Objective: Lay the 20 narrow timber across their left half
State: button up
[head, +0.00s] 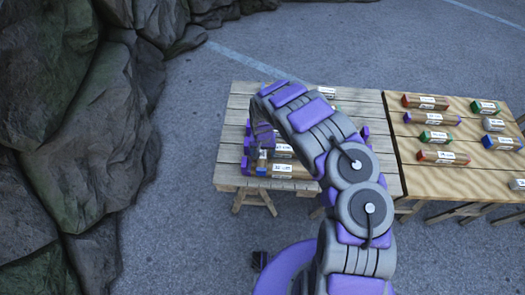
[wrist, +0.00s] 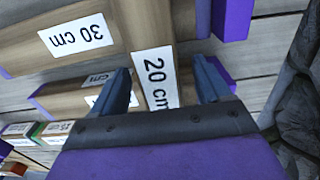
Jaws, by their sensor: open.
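In the wrist view a narrow timber labelled "20 cm" (wrist: 155,78) lies crosswise over other timbers. My gripper (wrist: 161,65) is open, with one finger on each side of it. A wider timber labelled "30 cm" (wrist: 78,36) runs crosswise beside it, towards the upper left. Another timber with a purple end (wrist: 232,18) shows at the top right. In the head view my gripper (head: 262,145) is low over the left end of the near wooden table (head: 235,112), and my arm hides much of that table. The 20 timber cannot be made out clearly there.
A second wooden table (head: 470,180) on the right carries several labelled timbers with red, purple and green ends, including a red-ended one (head: 425,102). Large rocks (head: 75,110) stand left of the near table, with bare pavement between.

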jog(key=shift+r, duration=0.15)
notch_tip(320, 180, up, 17)
jog(key=p, duration=0.4)
